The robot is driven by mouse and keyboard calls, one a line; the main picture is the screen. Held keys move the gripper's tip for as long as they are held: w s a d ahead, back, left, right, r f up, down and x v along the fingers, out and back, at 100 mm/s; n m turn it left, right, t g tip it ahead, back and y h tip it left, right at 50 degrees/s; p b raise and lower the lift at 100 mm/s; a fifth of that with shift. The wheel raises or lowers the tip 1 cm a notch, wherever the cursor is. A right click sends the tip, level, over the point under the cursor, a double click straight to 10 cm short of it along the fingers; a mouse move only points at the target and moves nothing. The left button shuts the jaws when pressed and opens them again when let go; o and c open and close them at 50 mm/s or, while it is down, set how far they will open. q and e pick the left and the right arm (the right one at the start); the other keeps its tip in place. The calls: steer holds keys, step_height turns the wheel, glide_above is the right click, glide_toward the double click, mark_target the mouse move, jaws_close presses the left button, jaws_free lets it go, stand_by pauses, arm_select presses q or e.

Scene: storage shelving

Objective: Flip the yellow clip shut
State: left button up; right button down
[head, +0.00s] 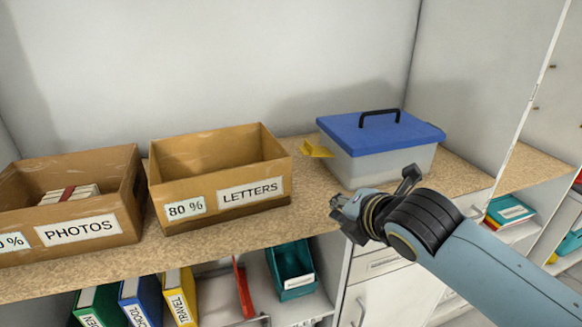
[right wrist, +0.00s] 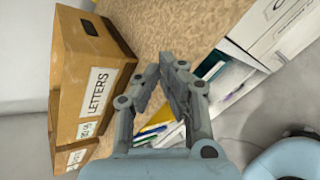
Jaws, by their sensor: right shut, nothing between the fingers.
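The yellow clip (head: 316,149) sticks out from the left side of the clear box (head: 385,168) with a blue lid (head: 375,132). It looks swung outward, away from the box wall. The lid lies on the box and has a black handle (head: 379,116). My right gripper (head: 345,207) is shut and empty, in front of the box and to the lower right of the clip, apart from both. In the right wrist view its fingers (right wrist: 173,68) meet at the tips; the clip and the box do not show there. My left gripper is not in view.
An open LETTERS carton (head: 220,170) stands left of the clip, and a PHOTOS carton (head: 75,207) further left. Bare speckled shelf (head: 305,200) lies between the LETTERS carton and the box. Binders (head: 140,295) stand below; a grey wall (head: 250,60) rises behind.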

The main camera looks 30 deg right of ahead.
mark_target(317, 148)
steer(key=w+r+n+t, duration=0.1)
steer(key=n, duration=0.1)
steer(key=w+n, duration=0.2)
steer(key=n, duration=0.1)
steer(key=w+d+r+n+t, duration=0.1)
steer(key=w+n, duration=0.1)
steer(key=n, duration=0.1)
steer(key=shift+w+r+t, duration=0.1)
steer(key=shift+r+t, duration=0.2)
steer(key=shift+w+r+n, duration=0.2)
steer(key=shift+n, duration=0.3)
steer(key=shift+w+r+n+y, duration=0.1)
steer(key=shift+w+n+y, duration=0.05)
steer(key=shift+n+y, duration=0.15)
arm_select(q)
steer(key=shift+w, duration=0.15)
arm_select(e)
steer(key=x, duration=1)
steer(key=shift+r, duration=0.15)
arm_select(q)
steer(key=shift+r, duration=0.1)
